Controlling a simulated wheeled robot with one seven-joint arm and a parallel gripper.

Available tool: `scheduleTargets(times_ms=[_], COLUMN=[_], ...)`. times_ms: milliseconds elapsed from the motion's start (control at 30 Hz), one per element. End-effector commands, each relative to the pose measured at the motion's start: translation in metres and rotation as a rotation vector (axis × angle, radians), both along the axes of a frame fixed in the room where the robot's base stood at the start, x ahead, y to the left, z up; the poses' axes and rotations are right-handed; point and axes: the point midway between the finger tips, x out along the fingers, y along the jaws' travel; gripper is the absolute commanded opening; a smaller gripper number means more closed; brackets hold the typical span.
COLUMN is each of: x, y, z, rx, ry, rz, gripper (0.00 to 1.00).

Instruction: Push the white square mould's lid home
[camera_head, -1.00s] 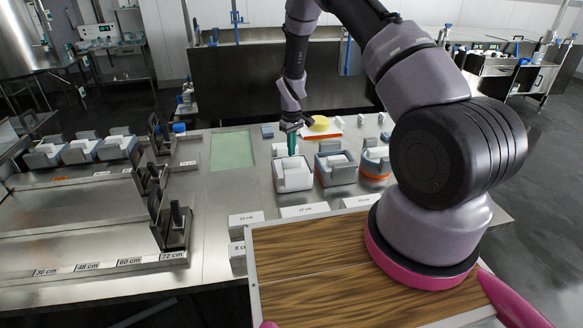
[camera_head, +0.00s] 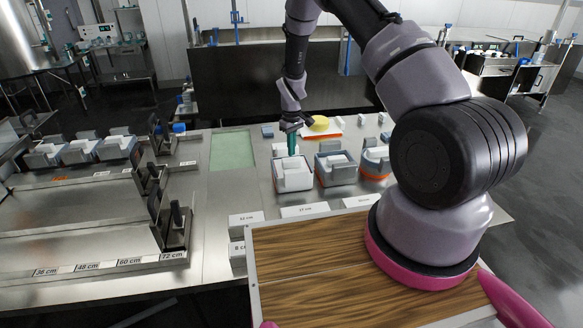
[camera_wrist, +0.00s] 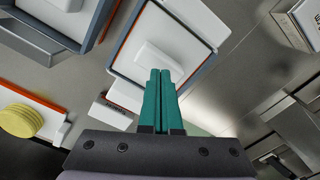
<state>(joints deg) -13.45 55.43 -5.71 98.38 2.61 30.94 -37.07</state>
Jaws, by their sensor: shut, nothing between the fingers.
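The white square mould (camera_head: 293,184) stands on the steel bench, leftmost of a row of moulds. Its white lid (camera_wrist: 187,27) has a raised block (camera_wrist: 148,60) on top. In the wrist view a thin orange-red line shows along part of the lid's edge, inside the grey rim (camera_wrist: 122,43). My gripper (camera_head: 292,154) is shut and empty, pointing down at the lid. In the wrist view its green fingertips (camera_wrist: 160,71) overlap the end of the block. I cannot tell whether they touch it. How deep the lid sits is hard to tell.
A grey mould (camera_head: 336,176) stands close on the right, with an orange-based mould (camera_head: 376,165) beyond it. A yellow round (camera_head: 320,124) lies on a board behind. Labelled white blocks (camera_head: 304,210) lie in front. A pale green mat (camera_head: 231,151) is to the left.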

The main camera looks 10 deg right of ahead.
Motion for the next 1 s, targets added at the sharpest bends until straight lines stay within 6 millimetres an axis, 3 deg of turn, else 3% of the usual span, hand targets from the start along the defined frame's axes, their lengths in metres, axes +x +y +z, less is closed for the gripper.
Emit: scheduleTargets(times_ms=[1000], x=[0.0004], y=[0.0], z=[-0.0097], rx=[0.0], ry=[0.0], rz=[0.0], gripper=[0.0])
